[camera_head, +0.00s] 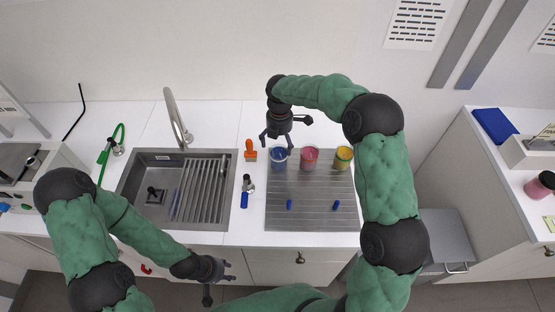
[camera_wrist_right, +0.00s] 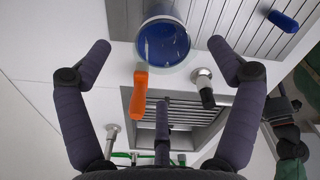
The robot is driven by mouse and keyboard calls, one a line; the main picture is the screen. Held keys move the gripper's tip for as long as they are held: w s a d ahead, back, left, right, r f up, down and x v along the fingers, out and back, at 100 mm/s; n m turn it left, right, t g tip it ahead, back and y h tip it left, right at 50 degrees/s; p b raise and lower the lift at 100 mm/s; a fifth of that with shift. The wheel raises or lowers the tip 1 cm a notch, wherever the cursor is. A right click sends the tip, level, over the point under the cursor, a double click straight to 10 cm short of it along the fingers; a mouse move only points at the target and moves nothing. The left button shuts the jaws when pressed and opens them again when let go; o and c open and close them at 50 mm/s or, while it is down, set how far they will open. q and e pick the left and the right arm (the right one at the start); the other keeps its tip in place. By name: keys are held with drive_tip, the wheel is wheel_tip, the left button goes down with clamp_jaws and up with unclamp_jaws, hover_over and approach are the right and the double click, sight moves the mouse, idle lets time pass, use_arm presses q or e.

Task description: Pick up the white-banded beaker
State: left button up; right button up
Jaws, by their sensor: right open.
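Three beakers stand in a row at the back of the grooved grey board: one with blue content (camera_head: 279,160), one with pink (camera_head: 310,158) and one with yellow (camera_head: 343,158). The blue one shows a pale rim and side in the right wrist view (camera_wrist_right: 163,42); I cannot tell clearly which beaker bears the white band. My right gripper (camera_head: 277,143) is open and empty, just behind and above the blue beaker. In its wrist view the beaker lies between and beyond the spread fingertips. My left gripper (camera_head: 222,272) is empty, low before the counter, fingers apart.
A sink (camera_head: 180,190) with a tap (camera_head: 178,120) is further left.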

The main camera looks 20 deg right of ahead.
sight(279, 161)
wheel_tip(279, 161, down, 10)
drive_tip(key=shift+s+a+f+b, duration=0.1)
drive_tip(key=shift+f+b, duration=0.15)
drive_tip(key=shift+b, duration=0.25)
drive_tip(key=c, duration=1.2)
